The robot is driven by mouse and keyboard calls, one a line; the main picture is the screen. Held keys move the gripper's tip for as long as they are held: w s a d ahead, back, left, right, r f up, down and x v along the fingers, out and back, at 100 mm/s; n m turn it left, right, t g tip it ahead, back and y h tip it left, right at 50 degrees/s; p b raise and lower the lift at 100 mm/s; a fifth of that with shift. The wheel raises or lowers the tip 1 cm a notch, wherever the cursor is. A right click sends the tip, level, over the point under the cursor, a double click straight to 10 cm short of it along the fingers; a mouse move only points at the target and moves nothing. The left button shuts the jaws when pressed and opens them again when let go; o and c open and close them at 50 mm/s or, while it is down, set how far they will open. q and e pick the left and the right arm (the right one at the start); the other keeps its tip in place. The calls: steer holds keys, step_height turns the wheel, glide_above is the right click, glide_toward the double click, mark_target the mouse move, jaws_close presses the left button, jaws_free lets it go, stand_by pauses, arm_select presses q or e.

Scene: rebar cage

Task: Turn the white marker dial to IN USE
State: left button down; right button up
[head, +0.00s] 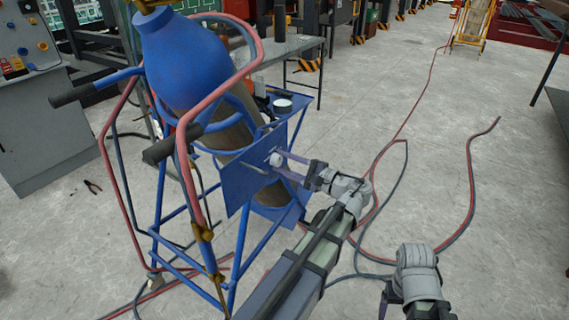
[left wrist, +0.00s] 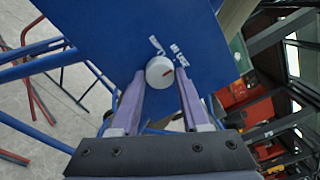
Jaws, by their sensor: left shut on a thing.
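The white marker dial (head: 276,159) sits on a blue panel (head: 245,178) of the gas-cylinder cart. My left gripper (head: 282,162) is shut on the dial, with one finger on each side. My right gripper (head: 391,303) is at the bottom edge, partly cut off; its opening is unclear.
The blue cart holds a blue-topped cylinder (head: 185,60); red and dark hoses (head: 473,200) lie across the floor to the right. A grey control cabinet (head: 45,130) stands at left and a table (head: 290,45) behind. Pliers (head: 93,186) lie on the floor.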

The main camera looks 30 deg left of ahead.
stand_by(0.4)
arm_select(q)
steer(key=shift+c, duration=2)
jaws_free()
steer(key=d, duration=0.8)
steer(key=shift+s, duration=0.3)
